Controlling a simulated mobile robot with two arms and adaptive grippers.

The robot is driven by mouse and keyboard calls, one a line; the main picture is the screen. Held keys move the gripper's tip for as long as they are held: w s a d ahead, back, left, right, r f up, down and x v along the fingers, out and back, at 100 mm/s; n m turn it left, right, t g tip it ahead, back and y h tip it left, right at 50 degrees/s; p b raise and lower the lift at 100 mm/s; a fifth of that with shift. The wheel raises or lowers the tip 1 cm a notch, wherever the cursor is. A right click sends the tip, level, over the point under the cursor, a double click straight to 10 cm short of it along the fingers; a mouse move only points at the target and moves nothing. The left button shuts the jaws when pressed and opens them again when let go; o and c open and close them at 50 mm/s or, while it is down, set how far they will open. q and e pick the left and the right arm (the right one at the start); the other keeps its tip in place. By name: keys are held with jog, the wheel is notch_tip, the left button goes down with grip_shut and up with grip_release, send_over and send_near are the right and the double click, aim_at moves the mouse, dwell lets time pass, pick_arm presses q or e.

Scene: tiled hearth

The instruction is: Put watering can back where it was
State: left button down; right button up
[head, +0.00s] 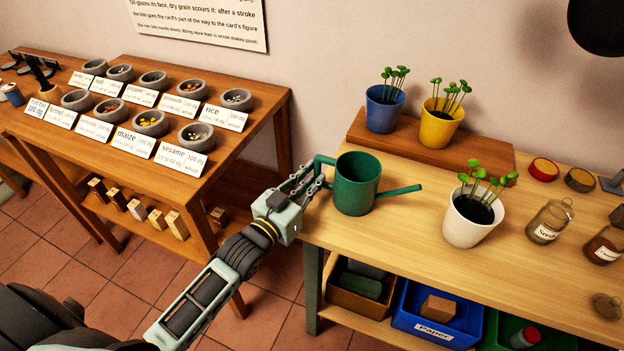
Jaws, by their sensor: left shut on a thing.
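The green watering can (356,186) is upright at the left end of the light wooden bench, its spout pointing right. I cannot tell whether its base touches the bench top. My left gripper (318,174) is shut on the can's handle, on the can's left side. The fingers partly hide the handle. My right gripper is not in view.
A white pot with seedlings (470,224) stands right of the can. Blue (383,112) and yellow (438,126) pots stand on a raised board (485,153) behind. Glass jars (548,222) are at right. A table with several stone bowls (196,136) is left.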

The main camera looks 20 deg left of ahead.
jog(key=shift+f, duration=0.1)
pick_arm(q)
jog(key=c, duration=2.1)
grip_release()
jog(key=shift+f, duration=0.1)
jog(key=o, duration=0.4)
jog(key=shift+c, duration=0.2)
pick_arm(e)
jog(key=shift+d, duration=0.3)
pick_arm(q)
jog(key=b+v, duration=0.1)
jog(key=v, duration=1.1)
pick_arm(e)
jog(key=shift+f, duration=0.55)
